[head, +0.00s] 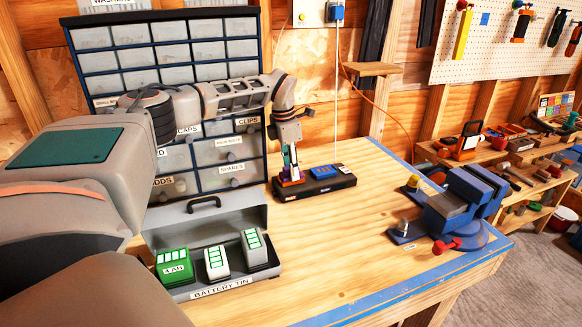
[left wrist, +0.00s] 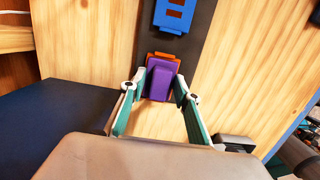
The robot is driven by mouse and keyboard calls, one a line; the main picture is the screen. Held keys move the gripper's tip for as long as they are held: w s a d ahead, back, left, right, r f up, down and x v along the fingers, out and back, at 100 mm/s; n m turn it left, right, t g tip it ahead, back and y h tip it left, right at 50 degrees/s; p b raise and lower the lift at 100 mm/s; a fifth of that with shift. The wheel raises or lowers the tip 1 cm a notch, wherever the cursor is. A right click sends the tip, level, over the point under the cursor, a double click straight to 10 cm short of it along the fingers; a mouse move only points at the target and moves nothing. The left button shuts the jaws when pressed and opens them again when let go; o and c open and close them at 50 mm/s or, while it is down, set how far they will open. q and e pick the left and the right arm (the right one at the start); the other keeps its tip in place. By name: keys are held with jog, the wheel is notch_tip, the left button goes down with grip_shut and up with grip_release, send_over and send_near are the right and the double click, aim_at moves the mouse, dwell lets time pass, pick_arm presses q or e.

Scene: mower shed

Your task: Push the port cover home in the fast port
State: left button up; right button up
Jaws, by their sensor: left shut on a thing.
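The purple port cover (left wrist: 159,82) is between the fingertips of my left gripper (left wrist: 160,90) in the left wrist view. My left gripper is shut on it. Right beyond the cover, an orange port frame (left wrist: 163,56) shows, likely the fast port; the cover hides most of it. I cannot tell how deep the cover sits. In the head view my left gripper (head: 291,172) points down at the left end of the black charger (head: 343,183), with the orange port (head: 289,182) under its tips. My right gripper is not in view.
A blue port (head: 326,172) sits beside the orange one on the charger. An open battery tin (head: 225,290) with green-and-white batteries stands at the front left. Drawers (head: 215,155) rise behind. A blue vise (head: 460,205) is at the right. The middle of the bench is clear.

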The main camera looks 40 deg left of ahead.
pick_arm(q)
jog(key=o, duration=1.2)
jog(key=shift+o, duration=0.4)
notch_tip(320, 180, up, 12)
jog(key=s, duration=0.1)
jog(key=shift+s+a, duration=0.15)
jog(key=shift+a, duration=0.2)
jog(key=shift+f, duration=0.1)
